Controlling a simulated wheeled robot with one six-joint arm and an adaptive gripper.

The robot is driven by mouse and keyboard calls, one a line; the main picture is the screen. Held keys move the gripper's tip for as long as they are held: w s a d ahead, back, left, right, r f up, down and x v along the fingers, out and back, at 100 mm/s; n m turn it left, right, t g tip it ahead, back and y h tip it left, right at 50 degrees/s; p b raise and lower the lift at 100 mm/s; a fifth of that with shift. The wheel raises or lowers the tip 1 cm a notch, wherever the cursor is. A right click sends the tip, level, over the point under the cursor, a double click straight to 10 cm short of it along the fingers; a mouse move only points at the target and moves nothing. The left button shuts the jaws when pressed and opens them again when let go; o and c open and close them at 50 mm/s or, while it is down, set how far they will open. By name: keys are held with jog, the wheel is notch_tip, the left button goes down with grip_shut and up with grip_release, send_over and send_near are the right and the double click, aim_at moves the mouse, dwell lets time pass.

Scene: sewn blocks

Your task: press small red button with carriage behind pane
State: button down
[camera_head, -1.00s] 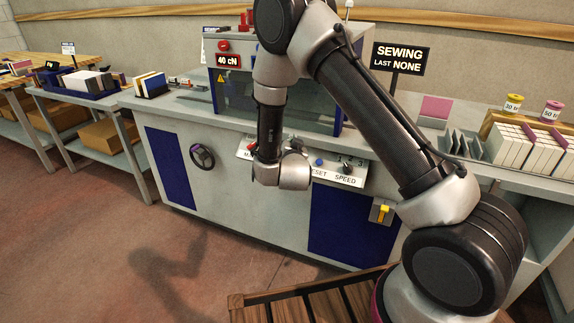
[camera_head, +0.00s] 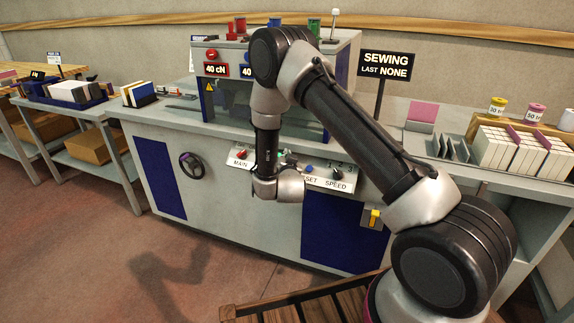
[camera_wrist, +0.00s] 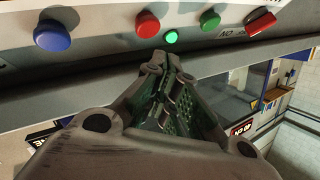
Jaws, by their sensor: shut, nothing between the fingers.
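The small red button (camera_wrist: 147,23) is a round red dome on the machine's control panel, seen in the wrist view between a blue button (camera_wrist: 52,35) and a green button (camera_wrist: 209,20). A small lit green lamp (camera_wrist: 170,36) sits beside it. My gripper (camera_wrist: 165,70) is shut and empty, its tips just short of the panel near the lamp and red button; contact is not visible. In the head view my wrist hides the gripper and the middle of the panel (camera_head: 330,184). The clear pane (camera_head: 232,108) is above the panel; the carriage behind it cannot be made out.
A red MAIN switch (camera_head: 241,154) and the SPEED knob (camera_head: 338,174) flank the panel's middle. A handwheel (camera_head: 190,165) and yellow switch (camera_head: 374,217) are on the machine front. A wooden pallet (camera_head: 330,300) lies near my base.

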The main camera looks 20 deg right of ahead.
jog(key=shift+w+d+f, duration=0.3)
jog(key=shift+w+f, duration=0.1)
jog(key=shift+f, duration=0.1)
dwell(1.2)
jog(key=shift+w+d+f, duration=0.1)
jog(key=shift+w+f, duration=0.1)
jog(key=shift+f, duration=0.15)
jog(key=shift+w+d+f, duration=0.2)
jog(key=shift+w+f, duration=0.05)
jog(key=shift+f, duration=0.1)
dwell(0.7)
dwell(0.3)
jog(key=shift+s+a+r, duration=0.3)
jog(key=shift+s+r, duration=0.2)
jog(key=shift+r, duration=0.2)
jog(key=shift+s+a+r, duration=0.3)
jog(key=shift+s+r, duration=0.15)
jog(key=shift+r, duration=0.2)
jog(key=shift+s+a+r, duration=0.35)
jog(key=shift+s+r, duration=0.05)
jog(key=shift+r, duration=0.2)
jog(key=shift+s+a+r, duration=0.3)
jog(key=shift+s+r, duration=0.15)
jog(key=shift+r, duration=0.2)
